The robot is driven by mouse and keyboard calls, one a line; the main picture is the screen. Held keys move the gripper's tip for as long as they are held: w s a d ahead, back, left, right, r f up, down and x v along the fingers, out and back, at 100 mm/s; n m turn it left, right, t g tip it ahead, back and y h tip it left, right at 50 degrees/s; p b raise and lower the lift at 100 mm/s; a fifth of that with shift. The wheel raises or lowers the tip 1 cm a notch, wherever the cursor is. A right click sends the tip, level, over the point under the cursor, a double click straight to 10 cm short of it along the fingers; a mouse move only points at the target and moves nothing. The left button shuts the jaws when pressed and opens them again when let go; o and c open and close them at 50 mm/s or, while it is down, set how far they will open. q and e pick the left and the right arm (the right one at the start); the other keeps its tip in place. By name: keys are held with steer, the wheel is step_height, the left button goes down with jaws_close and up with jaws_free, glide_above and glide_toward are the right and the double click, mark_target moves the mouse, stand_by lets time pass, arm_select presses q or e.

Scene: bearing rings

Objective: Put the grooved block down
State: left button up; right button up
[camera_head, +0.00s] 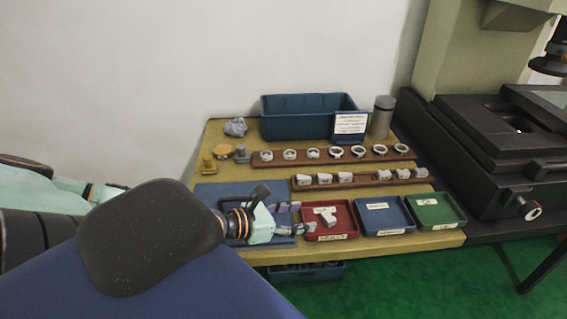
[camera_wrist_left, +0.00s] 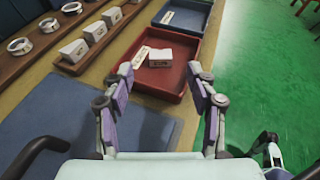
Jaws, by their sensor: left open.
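A pale grooved block (camera_head: 327,216) lies in the red tray (camera_head: 345,233), beside the tray's white label. It also shows in the left wrist view (camera_wrist_left: 159,57), resting on the tray floor. My left gripper (camera_head: 304,217) reaches to the tray's left side. Its two fingers are spread apart in the left wrist view (camera_wrist_left: 160,74), with nothing held between them; the block appears beyond the fingertips. The block's groove is too small to make out. My right gripper is not in view.
A blue tray (camera_head: 384,219) and a green tray (camera_head: 435,212) stand right of the red one. Wooden racks with rings (camera_head: 332,155) and blocks (camera_head: 362,180) lie behind. A blue bin (camera_head: 300,120) stands at the back. A blue mat (camera_head: 235,193) lies at left.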

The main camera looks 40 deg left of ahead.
arm_select(q)
steer(key=shift+s+a+r+p, duration=0.2)
steer(key=shift+s+r+p, duration=0.2)
steer(key=shift+s+p, duration=0.3)
steer(key=shift+p+v, duration=0.95)
steer(key=shift+v, duration=0.15)
steer(key=s+d+f+m+g, duration=0.2)
steer(key=d+m+g, duration=0.25)
steer(key=m, duration=0.35)
steer(key=s+d+f+m+g, duration=0.3)
steer(key=d+m, duration=0.3)
steer(key=m, duration=0.2)
steer(key=s+d+f+m+g+y, duration=0.1)
steer(key=s+f+m+g+y, duration=0.1)
steer(key=s+m, duration=0.5)
steer(key=s+d+f+m+g+y, duration=0.1)
steer(key=s+m+g, duration=0.3)
steer(key=s+m, duration=0.4)
steer(key=shift+s+f+m+y, duration=0.25)
steer(key=shift+f+m+y, duration=0.25)
steer(key=shift+f+y, duration=0.25)
steer(key=shift+d, duration=0.15)
steer(key=shift+f+b, duration=0.55)
steer(key=shift+b, duration=0.15)
